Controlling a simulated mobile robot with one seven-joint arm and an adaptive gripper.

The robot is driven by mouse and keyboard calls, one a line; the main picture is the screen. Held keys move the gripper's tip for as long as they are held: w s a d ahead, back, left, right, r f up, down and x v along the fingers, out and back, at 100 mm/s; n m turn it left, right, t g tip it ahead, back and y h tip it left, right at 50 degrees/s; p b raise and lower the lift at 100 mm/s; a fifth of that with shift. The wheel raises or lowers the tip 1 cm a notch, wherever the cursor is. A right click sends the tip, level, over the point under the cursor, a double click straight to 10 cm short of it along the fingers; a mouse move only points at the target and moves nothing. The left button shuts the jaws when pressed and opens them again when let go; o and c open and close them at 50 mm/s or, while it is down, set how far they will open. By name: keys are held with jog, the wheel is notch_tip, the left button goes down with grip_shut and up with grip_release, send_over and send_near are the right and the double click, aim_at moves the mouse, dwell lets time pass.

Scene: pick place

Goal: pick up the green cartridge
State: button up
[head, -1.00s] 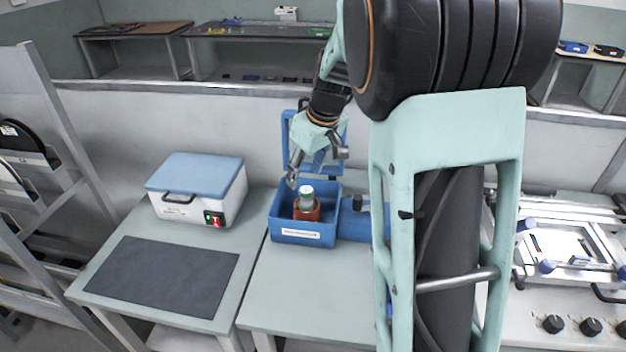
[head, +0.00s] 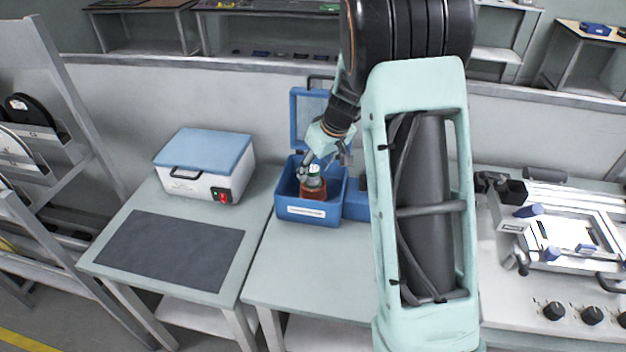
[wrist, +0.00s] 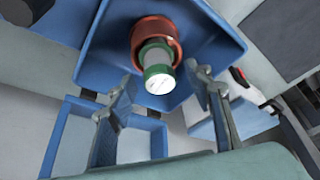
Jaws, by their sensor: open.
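The green cartridge (wrist: 158,72), with a white top and green band, stands in a copper-red holder (wrist: 168,30) inside a blue bin. In the head view the cartridge (head: 314,180) shows just above the red holder (head: 312,190), partly hidden by my gripper. My gripper (head: 322,168) reaches down into the bin from above. In the wrist view my gripper (wrist: 160,95) is open, its fingers spread to the left and right below the cartridge in the picture. The cartridge is not between closed fingers, and I cannot tell whether a finger touches it.
The blue bin (head: 300,219) has a raised lid (head: 305,118) behind it and stands on a pale table (head: 290,270). A white box with a blue lid (head: 205,163) and a dark mat (head: 170,247) are to the left. White equipment (head: 575,250) stands at right.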

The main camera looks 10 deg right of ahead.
jog(key=shift+x, duration=1.1)
grip_shut()
